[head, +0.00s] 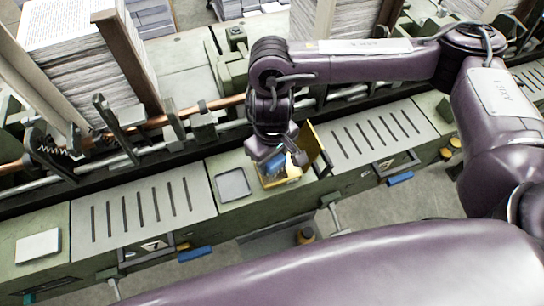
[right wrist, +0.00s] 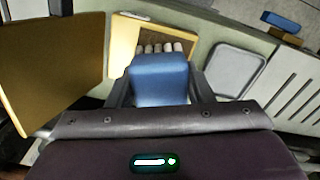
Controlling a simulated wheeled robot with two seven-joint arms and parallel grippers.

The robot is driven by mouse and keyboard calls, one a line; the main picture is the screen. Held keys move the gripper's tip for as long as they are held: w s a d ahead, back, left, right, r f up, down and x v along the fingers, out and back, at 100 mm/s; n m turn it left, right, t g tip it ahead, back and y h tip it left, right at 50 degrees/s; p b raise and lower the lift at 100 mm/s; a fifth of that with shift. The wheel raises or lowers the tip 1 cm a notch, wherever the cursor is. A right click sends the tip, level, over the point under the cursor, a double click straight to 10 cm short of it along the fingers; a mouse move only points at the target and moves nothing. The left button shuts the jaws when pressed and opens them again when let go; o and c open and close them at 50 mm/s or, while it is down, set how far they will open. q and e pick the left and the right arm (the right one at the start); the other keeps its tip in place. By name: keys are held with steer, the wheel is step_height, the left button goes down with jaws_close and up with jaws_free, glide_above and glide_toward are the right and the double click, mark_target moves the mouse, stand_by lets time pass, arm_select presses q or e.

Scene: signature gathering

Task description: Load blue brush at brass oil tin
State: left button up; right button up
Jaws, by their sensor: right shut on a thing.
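My right gripper (head: 280,158) is shut on the blue brush (right wrist: 160,80), with one finger on each side of its blue body. In the head view the blue brush (head: 271,164) shows only in part below the jaws. The brass oil tin (head: 291,181) stands open on the green bench, its lid (head: 319,146) raised on the right. In the right wrist view the tin (right wrist: 123,45) lies under the brush, and pale bristle-like tufts show over its dark inside. I cannot tell whether they touch the inside. My left gripper is not in view.
A shallow grey tray (head: 233,184) lies left of the tin. Slotted metal plates (head: 137,208) flank both on the bench. Rails and a copper-coloured rod (head: 170,124) run behind, with tall paper stacks (head: 75,70) beyond. A white pad (head: 38,246) lies at the far left.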

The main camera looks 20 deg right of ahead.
steer(key=shift+f, duration=0.5)
steer(key=shift+f, duration=0.1)
stand_by(1.9)
step_height(320, 180, up, 7)
steer(key=p, duration=0.8)
steer(key=shift+p, duration=0.3)
steer(key=shift+w, duration=0.1)
stand_by(0.5)
